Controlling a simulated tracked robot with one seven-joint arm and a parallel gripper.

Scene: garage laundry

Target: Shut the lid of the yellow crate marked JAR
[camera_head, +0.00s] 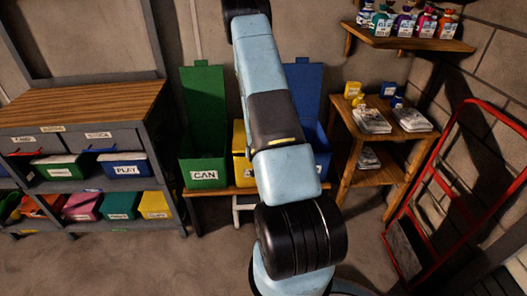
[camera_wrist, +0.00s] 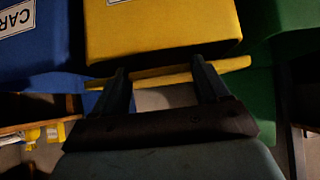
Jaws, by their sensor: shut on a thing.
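The yellow crate (camera_head: 243,174) stands between a green and a blue crate, mostly hidden by my arm in the head view. In the wrist view its yellow face (camera_wrist: 160,32) fills the top middle, with only the edge of a white label showing. The word on it cannot be read. A thin yellow strip, seemingly the lid's edge (camera_wrist: 165,77), runs across below that face. My gripper (camera_wrist: 163,75) is at this strip, with its two fingers well apart and shut on it. The lid's exact angle cannot be told. In the head view my gripper is hidden.
The green crate (camera_head: 204,172) marked CAN and the blue crate (camera_head: 316,140) have upright open lids on either side. A wooden stand (camera_head: 347,140) and a red hand truck (camera_head: 447,164) are at right, a workbench (camera_head: 80,103) at left. Floor in front is clear.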

